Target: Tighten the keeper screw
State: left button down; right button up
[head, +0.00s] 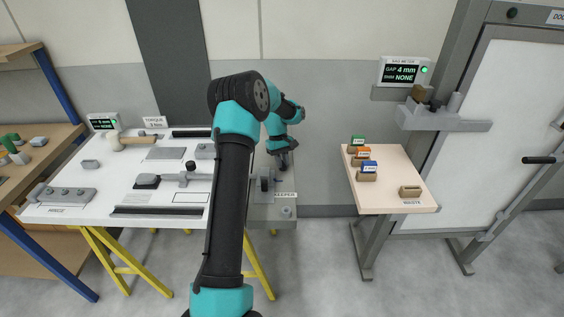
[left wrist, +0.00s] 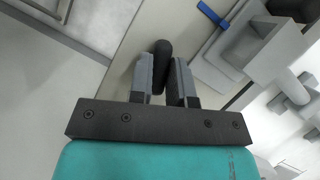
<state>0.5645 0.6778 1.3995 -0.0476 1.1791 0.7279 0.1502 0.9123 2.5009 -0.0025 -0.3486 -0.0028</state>
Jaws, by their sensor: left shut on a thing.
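My left gripper (head: 284,158) is above the right end of the workbench, beside the grey keeper fixture (head: 264,186) with its KEEPER label (head: 285,195). In the left wrist view the left gripper (left wrist: 163,85) has its fingers closed around a black rounded handle (left wrist: 161,56). What lies below the handle is hidden. I cannot make out the keeper screw, nor whether the handle's tool touches it. My right gripper is not in view.
A gap meter (head: 404,72) reads 4 mm and NONE. A side table (head: 394,190) holds coloured blocks in small holders. The white workbench (head: 110,180) bears a mallet (head: 128,139) and several metal fixtures. Floor shows between the tables.

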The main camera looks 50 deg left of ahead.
pick_arm(q)
jog(key=shift+d+f+m+g+y, duration=0.15)
jog(key=shift+m+g, duration=0.25)
jog(key=shift+m, duration=0.75)
jog(key=shift+a+r+m+g+y, duration=0.1)
jog(key=shift+m+g+y, duration=0.25)
jog(key=shift+m, duration=0.8)
jog(key=c, duration=1.1)
grip_release()
jog(key=shift+o, duration=0.2)
jog(key=v, duration=1.7)
jog(key=shift+w, duration=0.15)
